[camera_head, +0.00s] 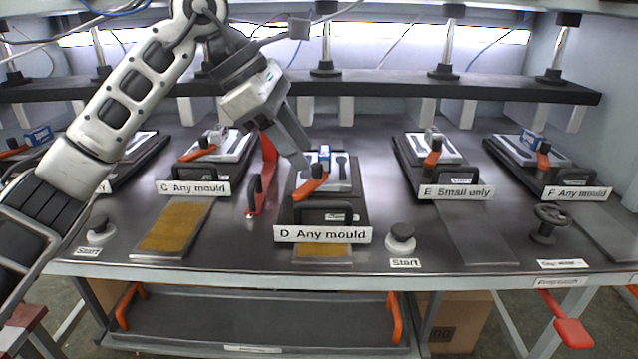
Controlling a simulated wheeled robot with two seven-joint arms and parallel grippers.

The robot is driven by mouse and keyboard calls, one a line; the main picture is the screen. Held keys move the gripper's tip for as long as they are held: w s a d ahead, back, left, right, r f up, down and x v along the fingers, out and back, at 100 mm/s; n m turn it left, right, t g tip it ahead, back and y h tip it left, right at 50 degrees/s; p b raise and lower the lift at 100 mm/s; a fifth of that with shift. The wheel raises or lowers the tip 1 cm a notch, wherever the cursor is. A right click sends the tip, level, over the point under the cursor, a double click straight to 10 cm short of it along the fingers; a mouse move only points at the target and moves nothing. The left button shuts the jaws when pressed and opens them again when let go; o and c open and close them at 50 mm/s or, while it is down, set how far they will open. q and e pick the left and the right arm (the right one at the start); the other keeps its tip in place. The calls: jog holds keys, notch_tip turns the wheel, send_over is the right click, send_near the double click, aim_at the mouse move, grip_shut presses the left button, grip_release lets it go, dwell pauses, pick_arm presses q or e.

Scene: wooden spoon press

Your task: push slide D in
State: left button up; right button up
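Slide D (328,215) is a dark sliding tray in the middle of the bench, with a white label "D Any mould" on its front. It sits nearer the front edge than slides C and E and covers most of a gold plate (322,251). On it are a grey mould, a small blue-and-white block (324,154) and an orange-handled clamp (311,187). My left gripper (303,160) reaches down from upper left, its fingertips at the mould's back left, close to the clamp. Whether it touches is unclear. Its fingers overlap in view, so their opening is hidden. My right gripper is out of view.
Slide C (194,188) is left, with a bare gold plate (172,228) before it; slides E (456,192) and F (577,193) are right. A red lever (264,180) stands left of slide D. A start knob (401,237) is at front right. A dark beam (400,87) crosses behind.

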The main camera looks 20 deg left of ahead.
pick_arm(q)
jog(key=w+a+r+y, duration=0.1)
jog(key=a+r+y, duration=0.1)
jog(key=a+r, duration=0.15)
send_near(317, 202)
jog(key=shift+n+t, duration=0.3)
jog(key=shift+t, duration=0.1)
jog(key=x, duration=0.8)
jog(key=shift+s+f, duration=0.1)
jog(key=shift+s, duration=0.2)
